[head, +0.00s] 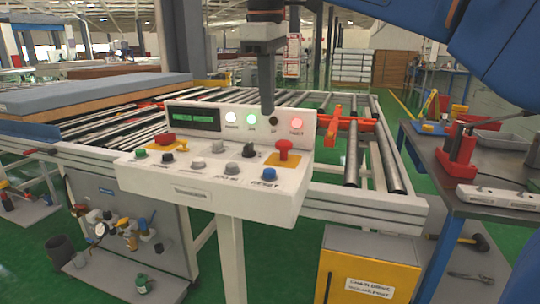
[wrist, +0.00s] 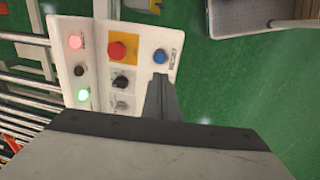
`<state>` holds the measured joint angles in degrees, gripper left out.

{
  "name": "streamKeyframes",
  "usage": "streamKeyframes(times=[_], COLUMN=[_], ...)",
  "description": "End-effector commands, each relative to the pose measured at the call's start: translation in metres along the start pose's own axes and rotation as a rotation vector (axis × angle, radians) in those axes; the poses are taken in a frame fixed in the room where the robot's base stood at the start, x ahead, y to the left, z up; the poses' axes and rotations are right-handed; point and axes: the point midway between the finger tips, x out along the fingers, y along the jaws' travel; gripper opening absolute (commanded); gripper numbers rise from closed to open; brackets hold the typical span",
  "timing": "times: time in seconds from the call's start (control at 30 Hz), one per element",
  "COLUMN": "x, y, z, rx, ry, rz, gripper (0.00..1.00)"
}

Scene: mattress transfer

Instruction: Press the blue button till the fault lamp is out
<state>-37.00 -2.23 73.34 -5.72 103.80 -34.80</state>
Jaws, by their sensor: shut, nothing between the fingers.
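The blue button (head: 269,174) sits at the front right of the white control panel (head: 240,196); it also shows in the wrist view (wrist: 160,56). The fault lamp (head: 297,124) glows red at the right end of the upright lamp strip, and it is lit in the wrist view (wrist: 74,42). My gripper (head: 267,108) is shut and empty, pointing down above the panel, clear of the blue button. In the wrist view its fingertips (wrist: 159,78) appear just below the blue button, which is not covered.
A red mushroom button (head: 283,149) stands behind the blue one, with grey and black knobs to the left. Two lamps (head: 231,118) glow whitish and green beside a green text display (head: 193,118). A roller conveyor (head: 350,165) lies behind; a workbench (head: 470,190) stands right.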

Motion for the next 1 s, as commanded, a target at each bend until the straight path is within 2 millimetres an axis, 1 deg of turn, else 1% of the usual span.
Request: streamKeyframes(times=[0.13, 0.23, 0.7, 0.9, 1.0], x=[0.006, 0.018, 0.099, 0.126, 0.134], y=[0.0, 0.0, 0.0, 0.0, 0.0], z=[0.001, 0.001, 0.001, 0.001, 0.0], rx=[0.001, 0.001, 0.002, 0.001, 0.001], ry=[-0.001, -0.001, -0.002, -0.002, 0.0], rz=[0.0, -0.001, -0.001, -0.001, 0.0], gripper=[0.0, 0.0, 0.0, 0.0, 0.0])
